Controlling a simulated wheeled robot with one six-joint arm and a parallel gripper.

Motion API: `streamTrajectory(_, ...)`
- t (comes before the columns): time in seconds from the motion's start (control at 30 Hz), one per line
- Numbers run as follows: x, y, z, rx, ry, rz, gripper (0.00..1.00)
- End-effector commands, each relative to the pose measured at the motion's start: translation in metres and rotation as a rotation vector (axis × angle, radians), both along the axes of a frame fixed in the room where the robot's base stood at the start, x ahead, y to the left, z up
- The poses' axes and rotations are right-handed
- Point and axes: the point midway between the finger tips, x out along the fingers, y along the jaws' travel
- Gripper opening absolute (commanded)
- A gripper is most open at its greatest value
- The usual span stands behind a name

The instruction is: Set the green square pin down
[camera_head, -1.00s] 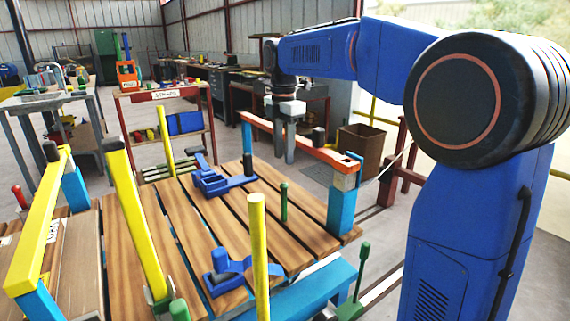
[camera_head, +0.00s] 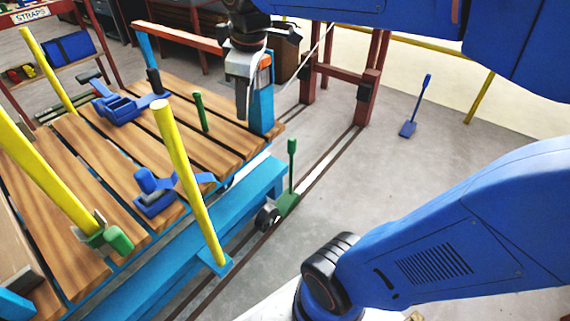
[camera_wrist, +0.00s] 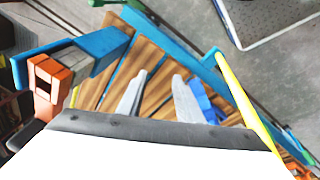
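A green pin (camera_head: 201,111) stands upright on the slatted wooden deck (camera_head: 160,95) in the head view. I cannot tell whether it is square. My gripper (camera_head: 242,112) points down, to the right of the pin in the picture, in front of the blue corner post (camera_head: 262,105). In the wrist view its two grey fingers (camera_wrist: 158,98) are apart, with bare planks showing between them. I see nothing held. The pin cannot be made out in the wrist view.
Blue clamps (camera_head: 122,103) (camera_head: 155,195) sit on the deck. Yellow posts (camera_head: 188,180) (camera_head: 48,70) rise from its edges. A red-orange bar (camera_wrist: 48,85) ends at the blue corner post.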

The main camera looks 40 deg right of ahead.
Motion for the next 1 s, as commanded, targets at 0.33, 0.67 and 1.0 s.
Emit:
streamTrajectory(0.33,-0.094,-0.014,-0.071,0.15,-0.112,-0.509,0.32)
streamTrajectory(0.67,-0.13,-0.018,-0.111,0.241,-0.16,-0.747,0.32)
streamTrajectory(1.0,-0.13,-0.019,-0.111,0.244,-0.16,-0.755,0.32)
